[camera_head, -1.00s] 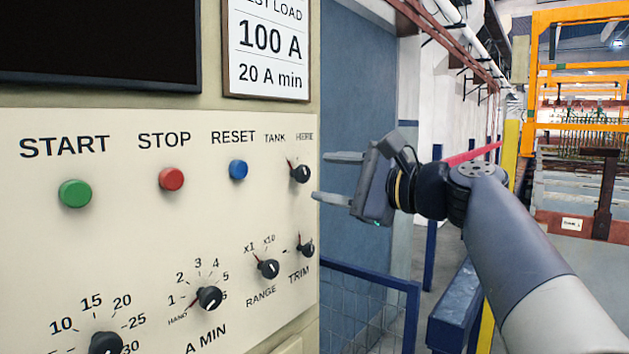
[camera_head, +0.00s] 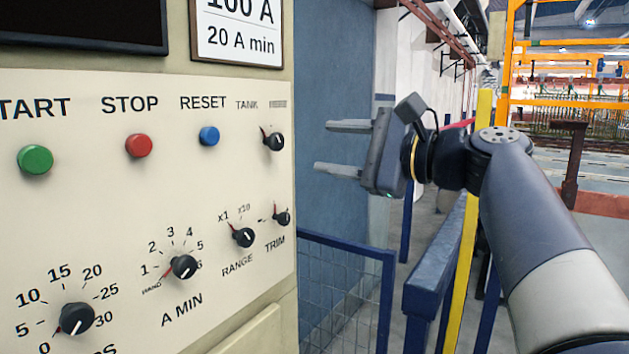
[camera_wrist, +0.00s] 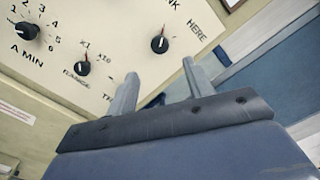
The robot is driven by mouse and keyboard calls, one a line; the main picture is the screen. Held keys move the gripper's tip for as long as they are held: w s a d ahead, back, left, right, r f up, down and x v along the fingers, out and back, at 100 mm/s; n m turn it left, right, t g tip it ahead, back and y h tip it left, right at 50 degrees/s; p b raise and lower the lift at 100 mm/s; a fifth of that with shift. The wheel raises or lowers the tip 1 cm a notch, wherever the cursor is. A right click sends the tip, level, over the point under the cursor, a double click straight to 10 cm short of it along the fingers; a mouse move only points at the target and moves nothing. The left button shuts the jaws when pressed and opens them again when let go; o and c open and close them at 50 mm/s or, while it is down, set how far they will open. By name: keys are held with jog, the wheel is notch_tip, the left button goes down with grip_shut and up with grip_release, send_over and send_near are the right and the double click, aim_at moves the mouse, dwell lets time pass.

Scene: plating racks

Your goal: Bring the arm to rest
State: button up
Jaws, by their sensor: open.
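My gripper (camera_head: 338,147) is open and empty, its two grey fingers pointing left toward the control panel (camera_head: 85,240). In the head view it hangs to the right of the panel's edge, in front of the blue-grey wall, with a gap to the panel as pictured. In the wrist view my gripper (camera_wrist: 160,88) shows both fingers apart with nothing between them. The tank knob (camera_wrist: 159,44) and the range knob (camera_wrist: 82,69) appear beyond the fingertips; the tank knob (camera_head: 273,139) also shows in the head view.
The panel carries green (camera_head: 35,159), red (camera_head: 139,146) and blue (camera_head: 209,136) buttons and several dials. A blue mesh barrier (camera_head: 345,285) stands below my gripper. A blue rail (camera_head: 436,270) and a yellow post (camera_head: 463,255) stand under my arm.

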aim_at(280, 142)
jog(key=p+x, duration=0.2)
jog(key=x, duration=0.8)
jog(key=shift+w+a, duration=0.1)
jog(key=shift+a, duration=0.05)
